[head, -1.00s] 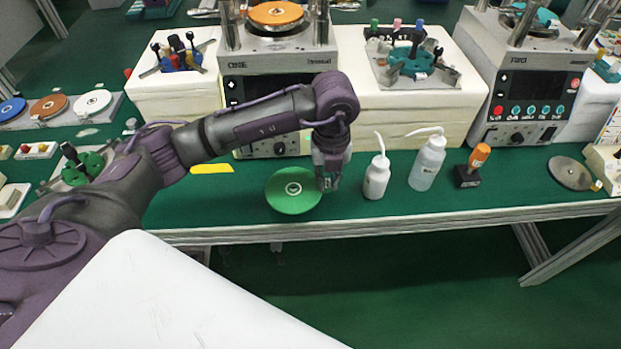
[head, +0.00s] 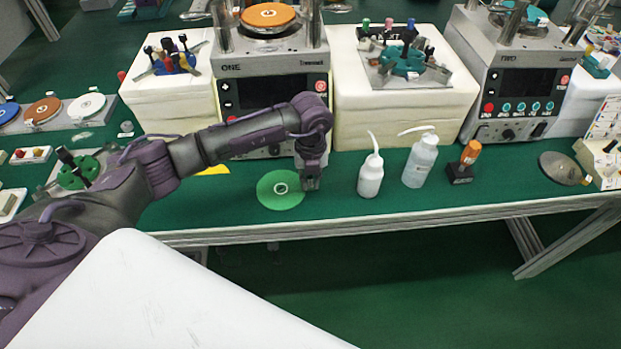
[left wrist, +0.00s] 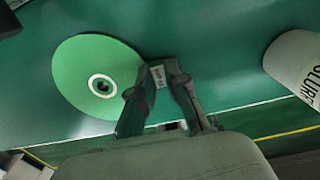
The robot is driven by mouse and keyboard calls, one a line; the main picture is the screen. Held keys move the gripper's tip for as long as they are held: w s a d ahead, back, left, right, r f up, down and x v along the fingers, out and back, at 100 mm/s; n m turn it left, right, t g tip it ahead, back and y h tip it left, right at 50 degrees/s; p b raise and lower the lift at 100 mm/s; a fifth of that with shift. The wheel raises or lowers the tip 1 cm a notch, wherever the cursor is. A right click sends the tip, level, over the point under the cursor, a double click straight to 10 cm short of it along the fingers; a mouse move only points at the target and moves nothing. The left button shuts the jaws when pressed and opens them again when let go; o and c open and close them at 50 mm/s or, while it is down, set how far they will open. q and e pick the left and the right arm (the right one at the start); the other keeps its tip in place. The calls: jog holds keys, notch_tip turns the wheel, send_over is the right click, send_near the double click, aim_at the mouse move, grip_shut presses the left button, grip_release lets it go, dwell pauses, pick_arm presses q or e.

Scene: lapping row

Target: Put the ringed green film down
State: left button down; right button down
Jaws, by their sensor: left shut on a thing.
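The ringed green film (head: 281,190) is a flat green disc with a white ring at its centre, at the front part of the green table in the head view. It also shows in the left wrist view (left wrist: 84,66), left of the fingers. My left gripper (head: 310,184) is at the film's right edge, pointing down. In the left wrist view its fingertips (left wrist: 158,72) meet at the film's rim and are shut on it. Whether the film touches the table all round I cannot tell. My right gripper is not in view.
A small white bottle (head: 371,175) and a larger wash bottle (head: 420,162) stand right of my left gripper. Machine ONE (head: 270,85) stands behind it. A yellow strip (head: 213,169) lies to the left. The table's front edge (head: 330,221) is close in front.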

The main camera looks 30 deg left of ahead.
pick_arm(q)
jog(key=shift+f, duration=0.2)
jog(key=c, duration=1.2)
grip_release()
jog(key=shift+o, duration=0.2)
notch_tip(320, 180, up, 12)
jog(key=b, duration=0.1)
jog(key=shift+r, duration=0.25)
